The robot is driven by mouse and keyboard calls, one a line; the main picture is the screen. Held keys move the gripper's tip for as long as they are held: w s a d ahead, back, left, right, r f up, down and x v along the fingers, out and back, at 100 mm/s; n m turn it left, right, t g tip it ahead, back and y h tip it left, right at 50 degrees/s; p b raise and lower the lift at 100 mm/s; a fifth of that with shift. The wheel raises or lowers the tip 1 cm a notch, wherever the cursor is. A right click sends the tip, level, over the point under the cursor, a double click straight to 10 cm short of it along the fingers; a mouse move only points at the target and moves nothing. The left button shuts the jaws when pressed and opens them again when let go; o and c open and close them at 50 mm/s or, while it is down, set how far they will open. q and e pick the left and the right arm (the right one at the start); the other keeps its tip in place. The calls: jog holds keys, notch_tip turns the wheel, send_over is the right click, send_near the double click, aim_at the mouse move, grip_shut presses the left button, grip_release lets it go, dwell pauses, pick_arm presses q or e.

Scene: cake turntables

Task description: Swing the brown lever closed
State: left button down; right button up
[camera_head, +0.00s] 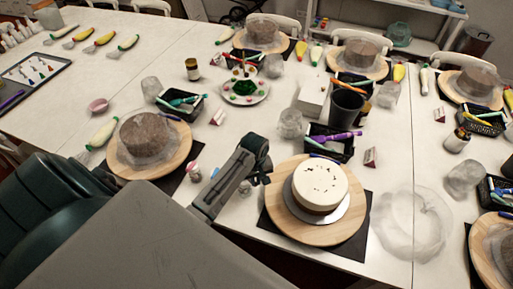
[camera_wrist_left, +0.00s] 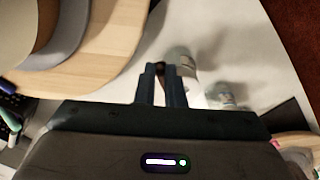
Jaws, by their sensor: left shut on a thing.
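The turntable (camera_head: 288,232) is a round wooden disc on a dark mat, bearing a white-topped cake (camera_head: 320,184) on a grey board. In the left wrist view the turntable (camera_wrist_left: 118,48) fills the upper left. My left gripper (camera_head: 262,179) is at the left edge of the turntable, pointing down. In the left wrist view its two fingers (camera_wrist_left: 161,84) are close together, with a small brown piece (camera_wrist_left: 160,69) between their tips, seemingly the brown lever. Most of the lever is hidden by the fingers, so its angle cannot be told. My right gripper is not in view.
Small jars (camera_head: 194,173) stand left of the gripper. A black basket (camera_head: 341,152) with tools is behind the cake. Another turntable (camera_head: 174,160) with a covered brown cake is at the left. A clear bowl (camera_head: 412,222) lies to the right.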

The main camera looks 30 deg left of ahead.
pick_arm(q)
jog(key=s+a+m, duration=0.3)
jog(key=a+m, duration=0.2)
jog(key=m, duration=1.2)
jog(key=shift+s+m, duration=0.3)
jog(key=shift+a, duration=0.15)
jog(key=c, duration=1.5)
grip_release()
notch_tip(320, 180, up, 11)
jog(key=b, duration=0.3)
